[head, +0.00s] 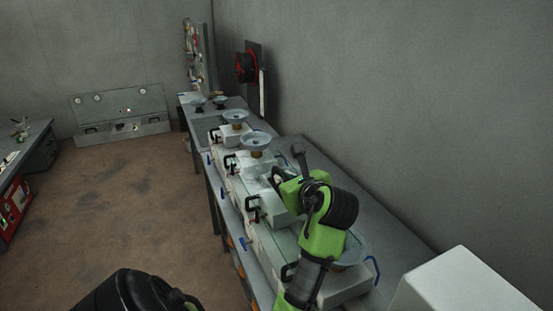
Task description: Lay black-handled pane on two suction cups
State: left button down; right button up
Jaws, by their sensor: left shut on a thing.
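Two pale round suction cups (257,140) and (236,115) face up on brown stems, in line on the long bench. My left gripper (285,177) is at the end of the green and black arm, above the bench, on the near side of these cups. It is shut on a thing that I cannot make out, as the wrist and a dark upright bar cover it. I cannot tell the black-handled pane apart here. My right gripper is not in view.
White units with black handles (253,209) line the bench. Another pale disc (353,249) is partly behind my arm. A panel (121,105) leans on the far wall. A grey wall bounds the right. The brown floor (110,210) is mostly clear.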

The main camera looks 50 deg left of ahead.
pick_arm(q)
jog(key=shift+w+d+r, duration=0.1)
jog(key=shift+w+d, duration=0.15)
jog(key=shift+w, duration=0.7)
jog(key=shift+w+d, duration=0.25)
jog(key=shift+w, duration=0.65)
jog(key=shift+w+d+f+b, duration=0.1)
jog(key=shift+w+f+b, duration=0.1)
jog(key=shift+w+b, duration=0.2)
jog(key=w+d+f+b, duration=0.1)
jog(key=w+f+b, duration=0.3)
jog(key=f, duration=0.1)
jog(key=shift+w+d+f, duration=0.15)
jog(key=shift+w, duration=0.05)
jog(key=shift+s+d+p, duration=0.1)
jog(key=shift+p, duration=0.7)
jog(key=shift+f+p, duration=0.2)
jog(key=shift+p, duration=0.55)
